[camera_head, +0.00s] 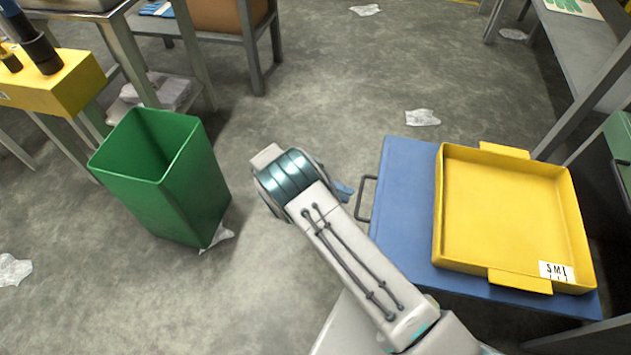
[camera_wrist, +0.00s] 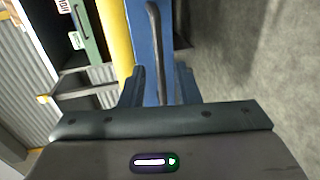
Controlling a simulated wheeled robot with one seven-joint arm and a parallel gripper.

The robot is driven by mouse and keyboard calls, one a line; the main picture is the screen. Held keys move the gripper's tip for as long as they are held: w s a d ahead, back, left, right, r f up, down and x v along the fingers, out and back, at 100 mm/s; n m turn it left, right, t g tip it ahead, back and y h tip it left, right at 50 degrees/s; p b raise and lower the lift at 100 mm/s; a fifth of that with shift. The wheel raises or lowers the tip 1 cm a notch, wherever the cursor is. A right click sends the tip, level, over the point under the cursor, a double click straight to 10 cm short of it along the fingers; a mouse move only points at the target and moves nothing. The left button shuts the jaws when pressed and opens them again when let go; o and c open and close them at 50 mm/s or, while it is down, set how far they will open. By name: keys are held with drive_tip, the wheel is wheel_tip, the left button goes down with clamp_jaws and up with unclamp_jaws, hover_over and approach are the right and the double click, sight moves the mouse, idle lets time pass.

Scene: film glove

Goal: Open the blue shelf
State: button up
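The blue shelf (camera_head: 405,180) is a low blue unit at the right of the head view, with a yellow tray on top. Its dark bar handle (camera_head: 366,198) sticks out from its left side. In the wrist view, the blue front (camera_wrist: 143,32) runs down the upper middle, and the handle (camera_wrist: 154,28) reaches down toward my gripper (camera_wrist: 160,75). The two fingers are apart, with the handle's lower end between them in the picture. I see a gap on both sides, so it is not clamped. In the head view, my arm hides most of the gripper.
The yellow tray (camera_head: 505,210) rests on the blue shelf. A green bin (camera_head: 180,195) stands on the floor at left. A yellow box (camera_head: 60,82) sits on a table behind it. Crumpled paper (camera_head: 422,117) lies on the floor. A grey bench (camera_head: 585,50) is at upper right. Floor left of the handle is mostly clear.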

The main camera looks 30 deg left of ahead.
drive_tip(key=v, duration=0.8)
drive_tip(key=shift+a, duration=0.25)
drive_tip(key=shift+s, duration=0.1)
drive_tip(key=w+d+r+g+y+p, duration=0.2)
drive_tip(key=w+d+r+p, duration=0.35)
drive_tip(key=r, duration=0.75)
drive_tip(key=w+d+r+m+g+y+p, duration=0.1)
drive_tip(key=w+d+r+g+y+p, duration=0.15)
drive_tip(key=d+r+p, duration=0.75)
drive_tip(key=w+d+r+g+y+p, duration=0.25)
drive_tip(key=d+r, duration=0.25)
drive_tip(key=r, duration=1)
drive_tip(key=s+d+r+t+y+p, duration=0.2)
drive_tip(key=s+d+r+p, duration=0.4)
drive_tip(key=r, duration=0.4)
drive_tip(key=s+d+r+m+t+y+p, duration=0.1)
drive_tip(key=s+d+r+t+y+p, duration=0.1)
drive_tip(key=s+d+r+p, duration=0.5)
drive_tip(key=s+d+r+m+t+y+p, duration=0.1)
drive_tip(key=s+d+r+y+p, duration=0.3)
drive_tip(key=d+r+p, duration=0.5)
wheel_tip(320, 180, up, 4)
drive_tip(key=s, duration=0.2)
drive_tip(key=shift+s+t, duration=0.3)
drive_tip(key=shift+t, duration=0.1)
